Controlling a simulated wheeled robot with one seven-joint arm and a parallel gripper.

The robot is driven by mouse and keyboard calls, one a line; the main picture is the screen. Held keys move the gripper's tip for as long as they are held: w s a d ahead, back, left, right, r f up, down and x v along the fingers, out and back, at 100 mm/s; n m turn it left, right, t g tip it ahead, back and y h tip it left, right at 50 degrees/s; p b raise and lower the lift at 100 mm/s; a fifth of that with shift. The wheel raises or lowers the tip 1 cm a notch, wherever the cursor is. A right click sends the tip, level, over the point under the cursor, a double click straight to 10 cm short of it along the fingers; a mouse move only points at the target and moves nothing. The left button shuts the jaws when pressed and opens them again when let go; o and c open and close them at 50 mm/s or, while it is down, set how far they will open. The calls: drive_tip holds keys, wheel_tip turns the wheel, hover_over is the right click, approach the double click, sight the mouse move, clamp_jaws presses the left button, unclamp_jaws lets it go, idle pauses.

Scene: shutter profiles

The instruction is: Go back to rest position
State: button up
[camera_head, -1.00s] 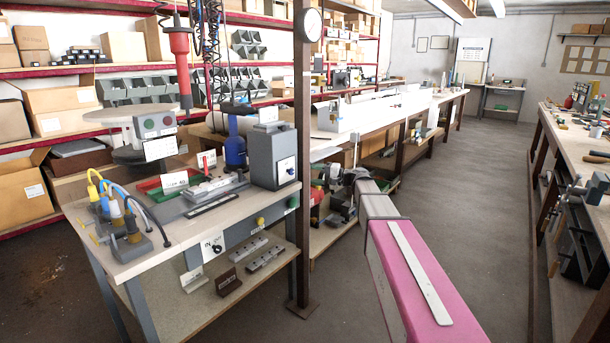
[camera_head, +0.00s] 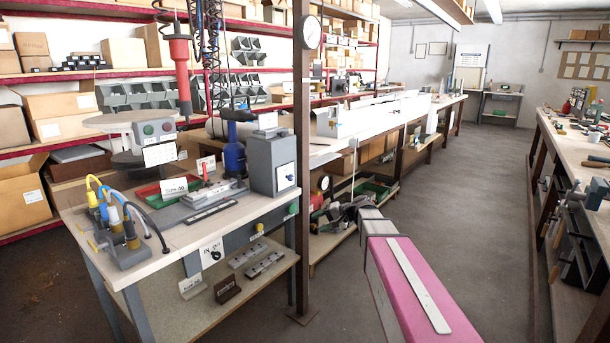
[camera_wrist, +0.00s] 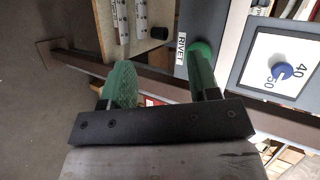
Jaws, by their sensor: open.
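My arm, pink with a pale strip, reaches forward at the lower right of the head view. My gripper (camera_head: 345,212) is at its far end, in front of the long workbench's lower shelf. It is small and partly hidden there by the arm. In the wrist view its two green fingers (camera_wrist: 162,76) stand apart with nothing between them. They appear close to the brown post and the grey bench side with a RIVET label (camera_wrist: 182,49) in that view. I see no contact.
The near workbench (camera_head: 190,235) carries a grey box (camera_head: 271,160), cables and a fixture; metal profiles lie on its lower shelf. A brown post (camera_head: 303,200) rises at its corner. Another bench (camera_head: 575,150) runs along the right. The aisle floor (camera_head: 465,190) between is clear.

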drive_tip(key=s+d+f+n+g+h, duration=0.1)
drive_tip(key=s+d+f+h, duration=0.5)
drive_tip(key=s, duration=0.5)
drive_tip(key=s+d+f+n+g+h, duration=0.1)
drive_tip(key=s+d+f+g+h, duration=0.1)
drive_tip(key=s+d+f+h, duration=0.4)
drive_tip(key=s+f, duration=0.4)
drive_tip(key=s, duration=0.1)
drive_tip(key=shift+s+d+f+n, duration=0.15)
drive_tip(key=shift+s+f+n, duration=0.2)
drive_tip(key=shift+s+n, duration=0.05)
